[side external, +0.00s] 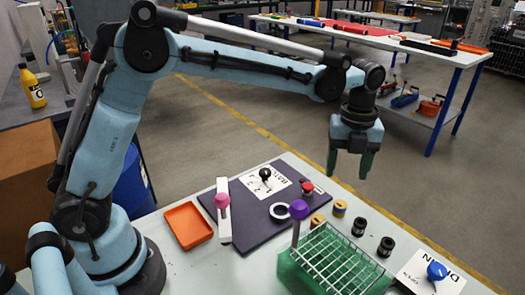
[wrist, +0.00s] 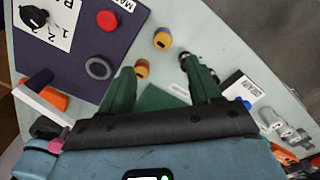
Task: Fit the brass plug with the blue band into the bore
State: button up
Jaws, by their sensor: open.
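Two small brass plugs stand on the bench to the right of the dark panel: a farther one (side external: 339,208) and a nearer one (side external: 317,221). They also show in the wrist view as a farther plug (wrist: 162,39) and a nearer plug (wrist: 142,69). The farther one seems to carry the blue band, but the bands are too small to be sure. A pale ring (side external: 280,211), which looks like the bore, lies on the panel; it also shows in the wrist view (wrist: 98,68). My gripper (side external: 350,172) is open and empty, pointing down above the bench, well above the plugs.
The dark panel (side external: 244,201) bears a red knob (side external: 308,188) and a black knob (side external: 265,174). Two black plugs (side external: 358,227) stand right of the brass ones. A green rack (side external: 338,262), purple-topped pieces (side external: 299,209), an orange tray (side external: 188,225) and a blue knob (side external: 437,271) are nearby.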

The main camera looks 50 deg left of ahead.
aim_at(341, 204)
jog(key=f, duration=1)
jog(key=shift+w+d+f, duration=0.1)
jog(key=shift+w+d, duration=0.05)
jog(key=shift+w, duration=0.05)
grip_shut()
